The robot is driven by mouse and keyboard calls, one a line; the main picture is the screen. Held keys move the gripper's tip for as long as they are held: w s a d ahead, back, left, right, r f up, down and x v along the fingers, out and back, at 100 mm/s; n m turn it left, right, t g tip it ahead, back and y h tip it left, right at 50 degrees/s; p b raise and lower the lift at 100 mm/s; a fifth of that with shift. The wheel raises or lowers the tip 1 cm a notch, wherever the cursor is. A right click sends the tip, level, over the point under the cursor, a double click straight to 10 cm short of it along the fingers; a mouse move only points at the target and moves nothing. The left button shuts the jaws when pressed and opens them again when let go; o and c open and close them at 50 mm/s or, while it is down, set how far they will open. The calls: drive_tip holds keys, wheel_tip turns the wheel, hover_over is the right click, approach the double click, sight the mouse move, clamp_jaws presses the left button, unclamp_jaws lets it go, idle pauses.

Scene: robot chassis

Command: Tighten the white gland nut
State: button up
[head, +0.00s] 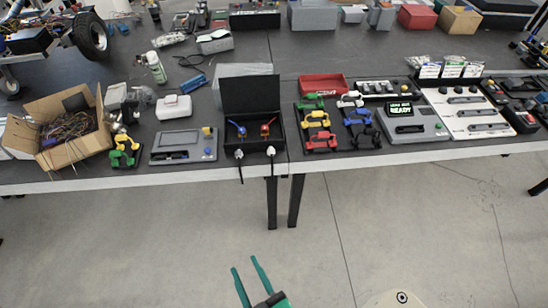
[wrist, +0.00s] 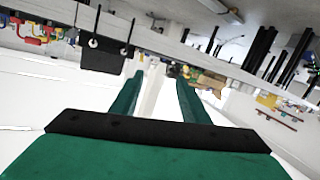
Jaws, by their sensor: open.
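Two white gland nuts, one at the left (head: 239,153) and one at the right (head: 270,150), sit on the front of an open black box (head: 284,132) at the table's front edge. A black cable hangs from each. Inside the box are a blue part (head: 241,131) and a red part (head: 265,129). My gripper (head: 244,264) is open and empty, low in front of the table and well apart from the box. The wrist view, tilted, shows my green fingers (wrist: 159,77) spread, with the box (wrist: 101,55) and white nuts (wrist: 93,43) beyond at upper left.
Left of the box are a grey panel (head: 184,147) and a cardboard box of wires (head: 62,133). Right of it are a tray of coloured clamps (head: 337,140) and a grey device reading "READY" (head: 428,131). The floor (head: 400,220) before the table is clear.

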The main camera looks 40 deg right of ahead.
drive_tip(key=w+d+f+m+h, duration=0.1)
drive_tip(key=w+d+f+h, duration=0.15)
drive_tip(key=w+d, duration=0.8)
drive_tip(key=m+h, duration=0.2)
drive_tip(key=h, duration=0.2)
approach(272, 155)
drive_tip(key=shift+g, duration=0.3)
drive_tip(key=x, duration=0.6)
drive_tip(key=shift+w+a+r, duration=0.2)
drive_tip(key=shift+r, duration=0.15)
drive_tip(key=shift+x, duration=1.15)
drive_tip(key=shift+d, duration=0.1)
clamp_jaws()
